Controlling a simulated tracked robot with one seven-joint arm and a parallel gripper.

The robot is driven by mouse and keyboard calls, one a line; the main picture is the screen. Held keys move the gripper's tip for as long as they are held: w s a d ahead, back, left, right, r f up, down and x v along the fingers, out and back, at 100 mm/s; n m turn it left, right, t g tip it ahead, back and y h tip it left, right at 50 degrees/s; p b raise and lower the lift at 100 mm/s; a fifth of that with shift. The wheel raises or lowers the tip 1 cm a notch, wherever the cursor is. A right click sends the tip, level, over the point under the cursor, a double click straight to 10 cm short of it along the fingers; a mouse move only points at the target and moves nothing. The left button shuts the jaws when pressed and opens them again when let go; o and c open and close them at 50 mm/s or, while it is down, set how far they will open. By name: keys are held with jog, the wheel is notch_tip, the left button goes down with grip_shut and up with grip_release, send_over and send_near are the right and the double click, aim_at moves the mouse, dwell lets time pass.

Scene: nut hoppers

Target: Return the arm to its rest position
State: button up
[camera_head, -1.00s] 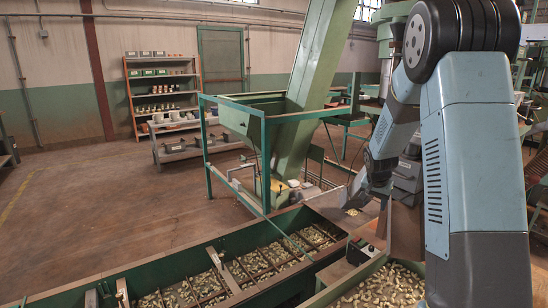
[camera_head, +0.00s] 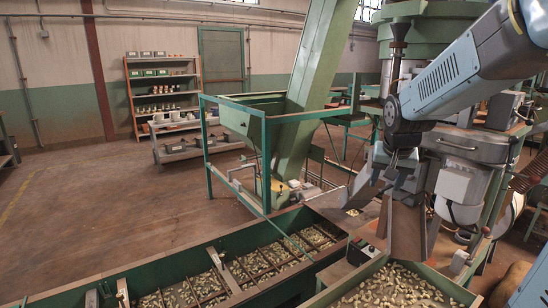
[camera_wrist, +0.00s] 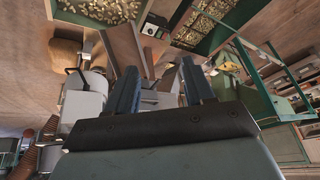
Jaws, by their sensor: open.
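My gripper (camera_head: 388,178) hangs below my blue-grey arm on the right of the head view, pointing down. In the wrist view its two blue fingers (camera_wrist: 158,78) stand apart with nothing held between them. In the head view it appears over or in front of the brown chute plates (camera_head: 408,228); I cannot tell whether it touches them. The plates also show beyond the fingers in the wrist view (camera_wrist: 124,42).
A green bin of nuts (camera_head: 385,285) lies below the chute. A long divided green trough (camera_head: 150,270) runs left of it. A green frame and sloping conveyor (camera_head: 300,120) stand behind. Machinery with a white box (camera_head: 458,185) is close on the right. The left floor is clear.

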jog(key=s+a+r+n, duration=0.2)
jog(key=s, duration=0.8)
jog(key=s+a+r+n+y, duration=0.1)
jog(key=s+a, duration=0.2)
jog(key=s, duration=0.7)
jog(key=shift+s+r+n+t, duration=0.3)
jog(key=shift+r+n+t, duration=0.1)
